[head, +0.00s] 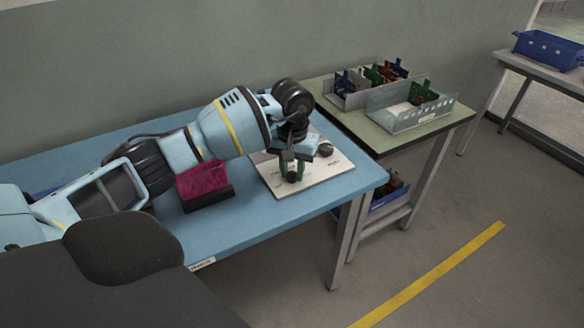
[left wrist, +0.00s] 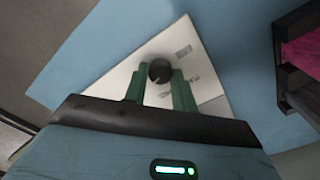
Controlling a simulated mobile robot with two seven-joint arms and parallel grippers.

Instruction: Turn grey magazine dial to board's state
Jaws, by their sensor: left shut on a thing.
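A white panel (head: 318,172) lies on the blue table, with labels too small to read. One dark dial (head: 325,150) stands free near its back edge. My left gripper (head: 292,172) points down at the front part of the panel, its green fingers shut on another dark dial (head: 292,178). The left wrist view shows this round dial (left wrist: 160,70) between the fingertips. The grey magazine (head: 347,99), holding several coloured boards, stands on the green side table. My right gripper is not in view.
A magenta bin (head: 204,181) in a dark holder stands on the blue table (head: 270,214), left of the panel and below my left arm. A blue crate (head: 548,48) stands on a far table. The floor with a yellow line is clear.

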